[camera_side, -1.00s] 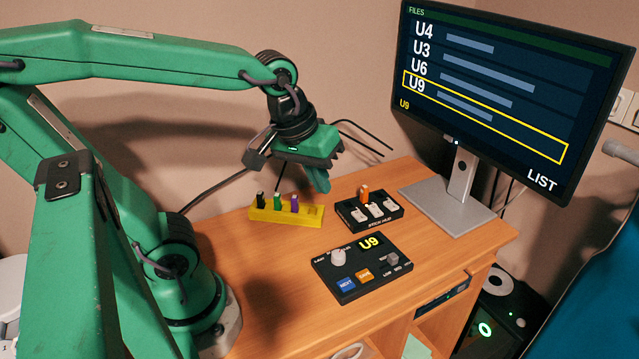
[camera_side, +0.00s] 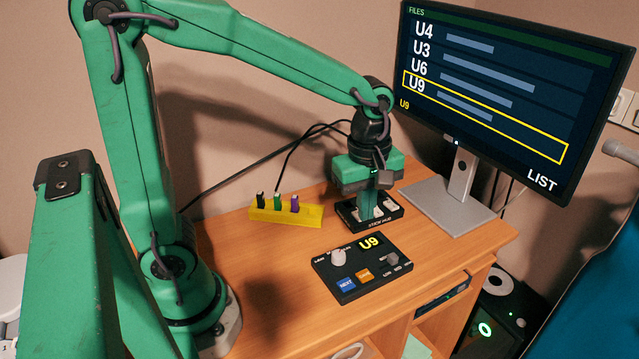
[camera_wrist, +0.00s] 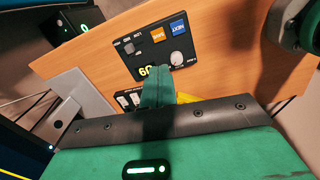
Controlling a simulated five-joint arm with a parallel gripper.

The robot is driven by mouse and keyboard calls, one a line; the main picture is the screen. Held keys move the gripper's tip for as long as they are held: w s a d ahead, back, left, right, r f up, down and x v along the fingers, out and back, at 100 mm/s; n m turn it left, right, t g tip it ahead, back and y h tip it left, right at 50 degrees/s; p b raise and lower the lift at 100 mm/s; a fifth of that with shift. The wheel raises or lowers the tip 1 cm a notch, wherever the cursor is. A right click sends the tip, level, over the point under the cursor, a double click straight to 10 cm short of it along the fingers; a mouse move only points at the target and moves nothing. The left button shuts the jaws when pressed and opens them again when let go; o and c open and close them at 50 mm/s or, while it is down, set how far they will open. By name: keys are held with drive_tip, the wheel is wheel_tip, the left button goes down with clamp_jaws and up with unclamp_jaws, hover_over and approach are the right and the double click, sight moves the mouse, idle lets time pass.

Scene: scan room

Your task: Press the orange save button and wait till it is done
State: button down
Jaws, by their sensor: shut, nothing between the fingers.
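The orange save button (camera_side: 365,274) sits on a black control box (camera_side: 345,292) on the wooden desk, to the right of the blue NEXT button (camera_side: 345,284). The box's small display (camera_side: 370,241) reads U9. In the wrist view the orange button (camera_wrist: 157,34) shows clear of my fingers. My gripper (camera_side: 367,215) is shut and empty, pointing down over the black stick hub (camera_side: 398,212), behind the control box and apart from the button. Its fingers (camera_wrist: 158,75) hide part of the hub. The monitor (camera_side: 500,100) shows a FILES list with U9 outlined in yellow and the word LIST.
A yellow holder (camera_side: 310,216) with black, green and purple sticks stands left of the hub. A grey knob (camera_side: 338,257) rises from the control box's back left. The monitor stand (camera_side: 440,208) is close on the right. The desk in front of the yellow holder is clear.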

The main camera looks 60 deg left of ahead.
sight(363, 276)
drive_tip(key=shift+w+d+f+n, duration=0.4)
drive_tip(key=shift+f+n, duration=0.2)
drive_tip(key=shift+n, duration=0.1)
drive_tip(key=shift+a+f, duration=0.1)
drive_tip(key=shift+f, duration=0.05)
wheel_tip(363, 276, down, 14)
drive_tip(key=shift+r, duration=0.15)
idle(0.6)
drive_tip(key=shift+f, duration=0.5)
drive_tip(key=shift+s+f, duration=0.1)
drive_tip(key=shift+f, duration=0.4)
drive_tip(key=shift+r, duration=0.15)
wheel_tip(363, 276, up, 9)
idle(0.7)
